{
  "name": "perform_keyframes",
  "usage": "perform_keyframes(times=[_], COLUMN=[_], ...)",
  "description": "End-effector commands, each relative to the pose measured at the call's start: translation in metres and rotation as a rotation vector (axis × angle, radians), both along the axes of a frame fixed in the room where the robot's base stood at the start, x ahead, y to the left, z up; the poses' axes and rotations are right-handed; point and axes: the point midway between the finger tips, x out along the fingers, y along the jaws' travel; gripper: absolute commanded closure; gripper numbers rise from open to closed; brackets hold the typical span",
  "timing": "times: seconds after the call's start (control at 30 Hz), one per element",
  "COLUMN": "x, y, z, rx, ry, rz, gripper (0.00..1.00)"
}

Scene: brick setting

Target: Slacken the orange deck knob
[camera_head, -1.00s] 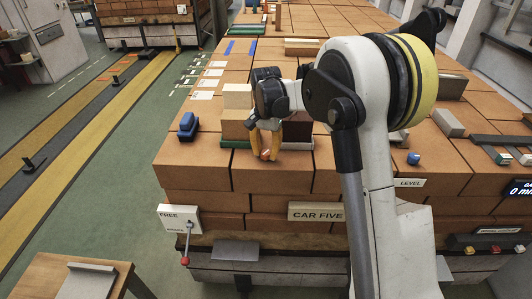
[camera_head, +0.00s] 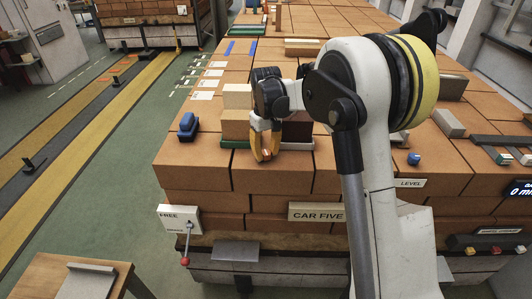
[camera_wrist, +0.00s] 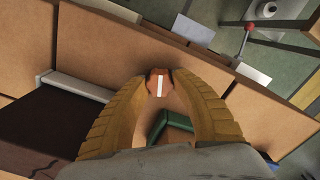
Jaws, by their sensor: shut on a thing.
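The orange deck knob (camera_wrist: 159,83) is a small faceted knob with a white stripe on its top. In the wrist view it sits between the tips of my gripper (camera_wrist: 160,92), and the stripe runs up the picture. My gripper's two yellow-orange fingers (camera_head: 265,157) are shut on the knob from both sides. In the head view the gripper points down at the front of the brick deck (camera_head: 205,152). The knob shows there only as a small orange patch between the fingertips; its base is hidden.
Stacked blocks (camera_head: 236,122) stand just behind the gripper, with green strips (camera_head: 235,144) beside it. A blue object (camera_head: 188,126) lies to the left and a blue knob (camera_head: 413,158) to the right. A red-tipped lever (camera_head: 186,245) hangs on the front.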

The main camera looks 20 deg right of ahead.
Motion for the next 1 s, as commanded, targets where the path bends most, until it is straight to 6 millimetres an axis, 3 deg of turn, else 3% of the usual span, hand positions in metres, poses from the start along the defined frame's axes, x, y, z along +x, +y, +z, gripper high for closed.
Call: perform_keyframes(times=[1.0], x=[-0.0005], y=[0.0006], z=[-0.0002], rx=[0.0], ry=[0.0], rz=[0.939], gripper=[0.99])
